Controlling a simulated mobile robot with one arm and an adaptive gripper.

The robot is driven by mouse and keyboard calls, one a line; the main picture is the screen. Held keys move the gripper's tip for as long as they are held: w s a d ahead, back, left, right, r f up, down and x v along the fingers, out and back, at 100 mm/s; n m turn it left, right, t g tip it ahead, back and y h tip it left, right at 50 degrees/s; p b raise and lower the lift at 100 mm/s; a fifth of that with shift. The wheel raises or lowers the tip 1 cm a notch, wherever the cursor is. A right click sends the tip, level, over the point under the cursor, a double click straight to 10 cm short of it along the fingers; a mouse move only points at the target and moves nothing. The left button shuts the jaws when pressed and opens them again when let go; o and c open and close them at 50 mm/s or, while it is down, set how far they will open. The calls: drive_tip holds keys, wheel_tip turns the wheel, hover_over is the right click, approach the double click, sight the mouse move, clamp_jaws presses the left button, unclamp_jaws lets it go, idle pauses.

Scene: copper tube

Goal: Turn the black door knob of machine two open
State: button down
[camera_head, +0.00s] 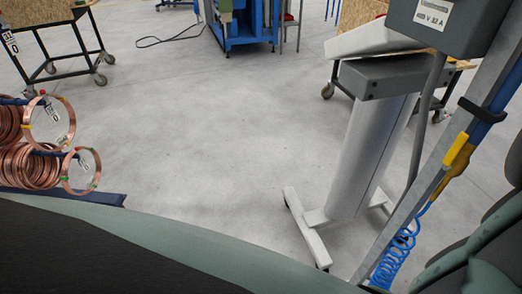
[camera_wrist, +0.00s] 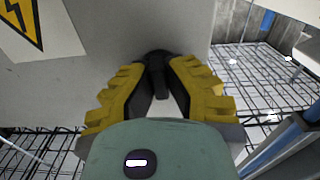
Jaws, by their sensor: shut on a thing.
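The black door knob (camera_wrist: 158,78) shows in the wrist view, on a light grey panel (camera_wrist: 75,90). My gripper (camera_wrist: 157,72) has yellow-and-black fingers that close around the knob from both sides. The fingertips hide part of the knob's sides. In the head view the gripper and the knob are not seen; only dark and grey-green parts of my own body fill the lower edge.
In the wrist view, a yellow warning sign (camera_wrist: 22,20) is on the panel and wire mesh (camera_wrist: 270,85) lies beyond. In the head view, copper coils (camera_head: 45,160) hang at left and a grey pedestal (camera_head: 355,160) stands at right. Open floor (camera_head: 220,130) lies between.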

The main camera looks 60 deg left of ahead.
drive_tip(key=shift+f+m, duration=0.35)
drive_tip(key=shift+m, duration=0.15)
drive_tip(key=c, duration=1)
unclamp_jaws()
drive_tip(key=shift+w+r, duration=0.15)
drive_tip(key=shift+r, duration=0.1)
drive_tip(key=shift+r, duration=0.1)
wheel_tip(320, 180, up, 9)
drive_tip(key=shift+d+f, duration=0.1)
drive_tip(key=shift+r, duration=0.55)
